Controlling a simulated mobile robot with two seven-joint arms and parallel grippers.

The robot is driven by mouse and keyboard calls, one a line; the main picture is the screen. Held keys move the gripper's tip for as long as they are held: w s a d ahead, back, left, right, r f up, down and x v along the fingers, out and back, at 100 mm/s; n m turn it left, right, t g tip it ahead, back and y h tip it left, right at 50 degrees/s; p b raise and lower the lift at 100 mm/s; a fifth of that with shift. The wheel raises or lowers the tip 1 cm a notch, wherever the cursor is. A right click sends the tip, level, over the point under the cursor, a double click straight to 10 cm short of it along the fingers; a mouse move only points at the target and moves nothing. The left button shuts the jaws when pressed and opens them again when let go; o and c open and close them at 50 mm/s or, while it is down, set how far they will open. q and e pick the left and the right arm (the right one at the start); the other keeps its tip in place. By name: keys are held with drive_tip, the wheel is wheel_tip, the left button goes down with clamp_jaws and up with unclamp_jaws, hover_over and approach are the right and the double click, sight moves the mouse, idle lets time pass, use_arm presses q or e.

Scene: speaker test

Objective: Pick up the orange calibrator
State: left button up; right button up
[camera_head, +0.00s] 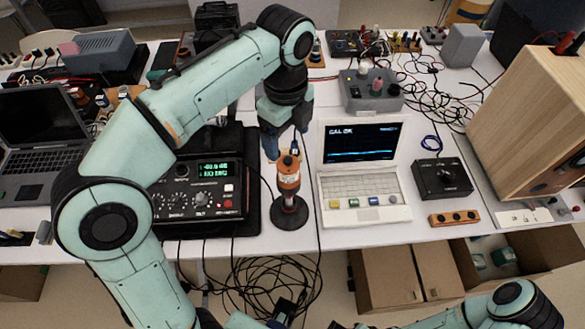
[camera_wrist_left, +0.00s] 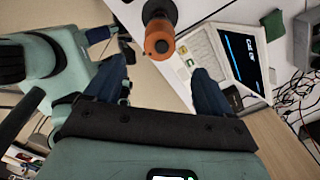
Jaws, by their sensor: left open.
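The orange calibrator (camera_head: 288,178) stands upright on the table, an orange body on a round black base, between a black instrument and a white laptop. In the left wrist view the calibrator (camera_wrist_left: 159,37) shows its orange end, beyond the fingertips and between their lines. My left gripper (camera_head: 284,143) is open and empty, its blue fingers just above the calibrator's top in the head view. Both fingers of the left gripper (camera_wrist_left: 160,70) show apart in the wrist view. My right arm lies along the bottom edge; its jaws cannot be made out clearly.
The black instrument (camera_head: 200,202) with green digits is close on the left. The white laptop (camera_head: 392,215) is close on the right, with a black knob box (camera_head: 441,180) beyond. A wooden speaker cabinet (camera_head: 525,115) stands at far right. Loose cables (camera_head: 275,282) hang below the table edge.

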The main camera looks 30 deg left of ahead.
sight(288, 161)
use_arm(q)
drive_tip(key=f, duration=0.2)
drive_tip(key=f+b, duration=0.1)
drive_tip(key=f, duration=0.1)
drive_tip(key=shift+s+f, duration=0.2)
drive_tip(key=shift+f, duration=0.15)
drive_tip(key=shift+w+f+b, duration=0.15)
drive_tip(key=shift+f+b, duration=0.5)
drive_tip(key=shift+f, duration=2.3)
drive_tip(key=shift+r, duration=0.1)
drive_tip(key=c, duration=1.4)
drive_tip(key=shift+c, duration=0.2)
use_arm(e)
drive_tip(key=f, duration=0.1)
drive_tip(key=s+f, duration=0.1)
drive_tip(key=shift+f, duration=0.35)
use_arm(q)
drive_tip(key=shift+r, duration=0.1)
wheel_tip(288, 161, up, 20)
drive_tip(key=p, duration=0.6)
use_arm(e)
wheel_tip(288, 161, up, 7)
drive_tip(key=w, duration=0.2)
drive_tip(key=shift+w+f, duration=0.15)
drive_tip(key=shift+w, duration=0.2)
